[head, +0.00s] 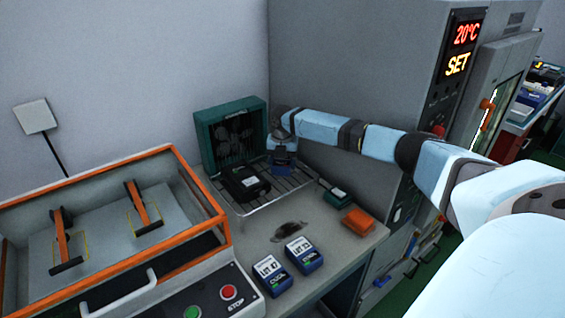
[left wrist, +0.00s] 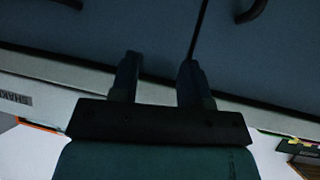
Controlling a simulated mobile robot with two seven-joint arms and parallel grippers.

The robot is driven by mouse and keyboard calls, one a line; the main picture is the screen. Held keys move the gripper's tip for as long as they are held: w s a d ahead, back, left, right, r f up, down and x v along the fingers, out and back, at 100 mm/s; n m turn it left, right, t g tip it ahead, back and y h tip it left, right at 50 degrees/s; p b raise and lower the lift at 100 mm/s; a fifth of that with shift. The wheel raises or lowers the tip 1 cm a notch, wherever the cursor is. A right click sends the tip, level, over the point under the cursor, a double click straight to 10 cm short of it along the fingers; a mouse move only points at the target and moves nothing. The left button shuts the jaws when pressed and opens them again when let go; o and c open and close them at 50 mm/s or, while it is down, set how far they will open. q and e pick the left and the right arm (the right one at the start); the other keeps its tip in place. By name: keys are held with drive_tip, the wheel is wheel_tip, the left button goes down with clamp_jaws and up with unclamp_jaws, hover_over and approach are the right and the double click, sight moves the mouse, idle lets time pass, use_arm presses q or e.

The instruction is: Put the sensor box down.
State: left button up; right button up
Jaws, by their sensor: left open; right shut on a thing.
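My right gripper (head: 282,148) reaches in from the right above a wire rack (head: 262,203), in front of a green fan unit (head: 232,135). It is shut on a small blue sensor box (head: 284,164), partly hidden by the gripper, at the rack's back right. I cannot tell whether the box touches the wires. A black device (head: 246,183) lies on the rack to its left. My left gripper (left wrist: 160,75) shows only in the left wrist view, open and empty, its two fingers apart before a dark blue-grey surface.
Two blue boxes with white labels (head: 268,274) (head: 304,253) stand on the bench front. A dark green item (head: 334,192) and an orange one (head: 358,221) lie right of the rack. An orange-framed machine (head: 175,165) stands left; a tall grey cabinet (head: 390,65) stands behind my right arm.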

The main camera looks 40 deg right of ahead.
sight(283, 160)
drive_tip(key=shift+f, duration=0.1)
drive_tip(key=o, duration=1)
drive_tip(key=shift+r, duration=0.3)
wheel_tip(283, 160, up, 12)
drive_tip(key=shift+f+p, duration=0.15)
drive_tip(key=shift+p, duration=0.15)
drive_tip(key=shift+s+f, duration=0.1)
